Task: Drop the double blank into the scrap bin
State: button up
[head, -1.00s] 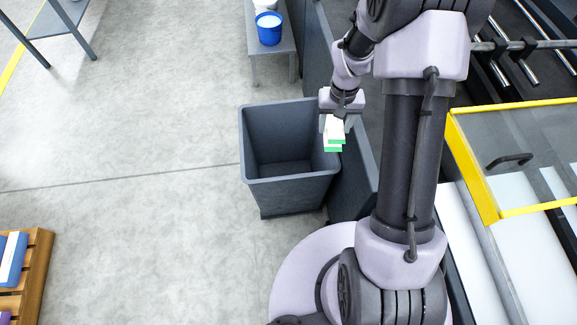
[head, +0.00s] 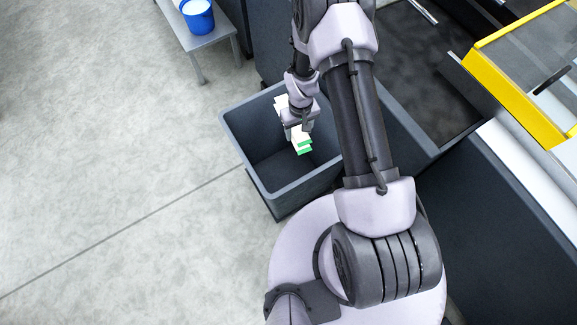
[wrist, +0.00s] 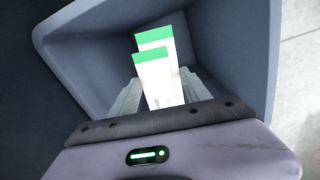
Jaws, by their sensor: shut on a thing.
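The double blank (head: 302,143) is two flat white pieces with green ends, lapped and slightly offset. It also shows in the wrist view (wrist: 158,80). My gripper (head: 298,128) is shut on it and holds it over the mouth of the scrap bin. The scrap bin (head: 243,140) is a dark grey open-topped tub; its inner walls surround the blank in the wrist view (wrist: 235,60). The part of the bin floor that I see is bare. The gripper's fingers (wrist: 160,98) are partly hidden behind the wrist housing and the blank.
A grey bench (head: 205,40) with a blue pail (head: 198,16) stands behind the bin. Dark machine panels and a yellow-framed guard (head: 515,95) are at the right. The concrete floor at the left is clear.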

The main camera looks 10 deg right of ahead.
jog(key=shift+f, duration=0.75)
jog(key=o, duration=1.4)
jog(key=shift+r, duration=0.1)
notch_tip(320, 180, up, 17)
jog(key=p, duration=0.6)
jog(key=shift+r, duration=0.2)
